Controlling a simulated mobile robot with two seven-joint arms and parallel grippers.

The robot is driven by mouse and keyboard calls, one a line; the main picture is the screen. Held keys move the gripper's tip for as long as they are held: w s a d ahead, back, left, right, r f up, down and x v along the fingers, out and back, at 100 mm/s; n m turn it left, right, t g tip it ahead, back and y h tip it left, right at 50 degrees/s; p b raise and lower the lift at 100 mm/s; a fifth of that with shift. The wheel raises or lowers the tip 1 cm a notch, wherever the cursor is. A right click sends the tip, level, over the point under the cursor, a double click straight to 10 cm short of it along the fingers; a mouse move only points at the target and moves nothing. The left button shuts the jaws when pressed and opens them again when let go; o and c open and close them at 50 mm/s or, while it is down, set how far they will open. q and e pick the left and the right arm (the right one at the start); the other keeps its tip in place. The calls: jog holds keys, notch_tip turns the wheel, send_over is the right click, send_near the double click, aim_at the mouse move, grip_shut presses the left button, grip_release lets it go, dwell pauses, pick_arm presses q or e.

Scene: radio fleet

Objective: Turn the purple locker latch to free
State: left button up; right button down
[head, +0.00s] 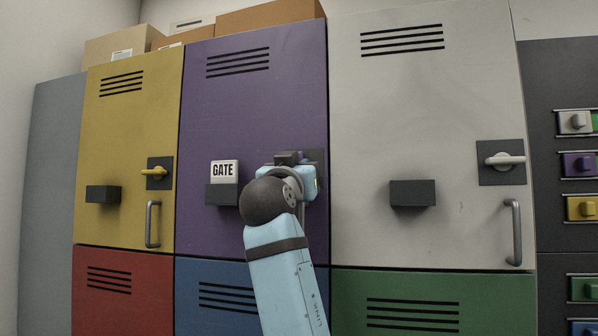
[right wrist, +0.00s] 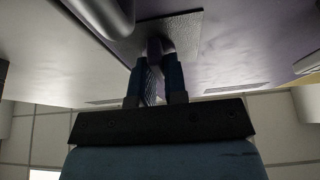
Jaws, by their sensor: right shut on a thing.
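The purple locker door (head: 255,110) is closed, between the yellow and the white ones. Its latch (right wrist: 154,48) shows in the right wrist view as a purple lever on a grey plate (right wrist: 188,28). In the head view my right gripper (head: 290,160) covers most of the latch, so which way the lever points is hard to tell. In the right wrist view my right gripper (right wrist: 156,75) has both fingers closed around the lever. My left gripper is not in view.
A grey bar handle (right wrist: 105,14) is close beside the latch. The yellow latch (head: 154,171) and white latch (head: 504,160) are on neighbouring doors. Cardboard boxes (head: 120,42) sit on top.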

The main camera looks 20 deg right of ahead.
jog(key=c, duration=1.2)
grip_release()
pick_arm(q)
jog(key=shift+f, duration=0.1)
pick_arm(e)
jog(key=shift+o, duration=0.2)
pick_arm(q)
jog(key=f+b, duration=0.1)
jog(key=b, duration=0.1)
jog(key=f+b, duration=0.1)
jog(key=b, duration=0.3)
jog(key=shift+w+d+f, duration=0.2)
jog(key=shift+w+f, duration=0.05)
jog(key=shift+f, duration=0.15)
pick_arm(e)
jog(key=v, duration=1.4)
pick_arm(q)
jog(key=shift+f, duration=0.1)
pick_arm(e)
jog(key=shift+r, duration=0.15)
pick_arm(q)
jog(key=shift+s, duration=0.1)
